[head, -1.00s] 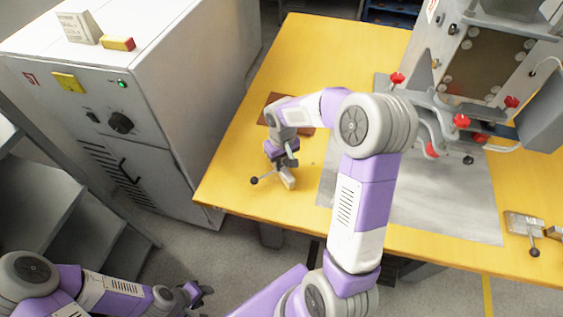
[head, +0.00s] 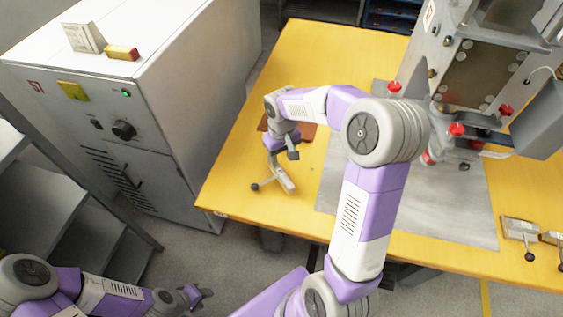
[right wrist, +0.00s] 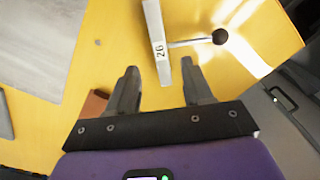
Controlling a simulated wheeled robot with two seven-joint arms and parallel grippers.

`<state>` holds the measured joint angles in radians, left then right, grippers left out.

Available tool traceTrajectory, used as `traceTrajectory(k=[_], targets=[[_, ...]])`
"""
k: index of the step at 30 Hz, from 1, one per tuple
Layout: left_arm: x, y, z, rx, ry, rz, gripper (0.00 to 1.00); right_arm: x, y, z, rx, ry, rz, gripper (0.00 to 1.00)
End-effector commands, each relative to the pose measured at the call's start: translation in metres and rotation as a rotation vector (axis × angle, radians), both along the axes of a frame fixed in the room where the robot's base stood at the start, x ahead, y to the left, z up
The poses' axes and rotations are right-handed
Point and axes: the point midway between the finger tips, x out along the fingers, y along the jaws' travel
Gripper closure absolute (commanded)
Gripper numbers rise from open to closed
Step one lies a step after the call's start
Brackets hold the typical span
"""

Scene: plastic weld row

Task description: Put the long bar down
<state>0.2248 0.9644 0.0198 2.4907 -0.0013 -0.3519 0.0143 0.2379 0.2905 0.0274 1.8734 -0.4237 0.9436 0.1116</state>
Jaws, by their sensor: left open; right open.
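The long bar (head: 284,182) is a pale grey piece with a side rod ending in a black ball. It lies on the yellow table near its left front edge. It also shows in the right wrist view (right wrist: 154,25), marked with a number that looks like 26. My right gripper (head: 281,152) is open just above the bar, and in the right wrist view the bar's near end shows between its spread fingers, seemingly clear of both. My left gripper (head: 196,297) is open and empty, low at the left, away from the table.
A brown plate (head: 308,131) lies behind the right gripper. A grey mat (head: 455,212) covers the table's middle, with a machine with red knobs (head: 457,129) behind it. Small ball-handled parts (head: 520,229) lie at the right. A grey cabinet (head: 165,130) stands left of the table.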

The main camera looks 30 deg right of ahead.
Motion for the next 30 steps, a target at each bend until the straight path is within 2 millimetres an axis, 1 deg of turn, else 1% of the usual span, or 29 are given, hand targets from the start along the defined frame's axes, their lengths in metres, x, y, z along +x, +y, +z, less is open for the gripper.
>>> traceTrajectory(k=[1,3,6,9,13,28,30], targets=[[0.000,0.000,0.007,0.000,0.000,0.000,0.57,0.001,0.000,0.015,-0.001,-0.003,0.000,0.49],[0.000,0.000,0.011,0.000,0.000,0.000,0.57,0.000,-0.001,0.029,-0.001,-0.003,-0.001,0.49],[0.000,0.000,0.016,0.000,0.000,0.000,0.57,0.000,-0.001,0.043,-0.001,-0.001,0.000,0.49],[0.000,0.000,0.018,0.000,0.000,0.000,0.57,0.000,-0.001,0.053,0.000,-0.001,0.000,0.49],[0.000,0.000,0.019,0.000,0.000,0.000,0.57,0.000,-0.001,0.058,0.000,0.000,0.000,0.49],[0.000,0.000,0.019,0.000,0.000,0.000,0.57,0.000,-0.001,0.058,0.000,0.001,0.000,0.49],[0.000,0.000,0.021,0.000,0.000,0.000,0.57,0.000,-0.001,0.060,0.000,0.001,0.000,0.49]])
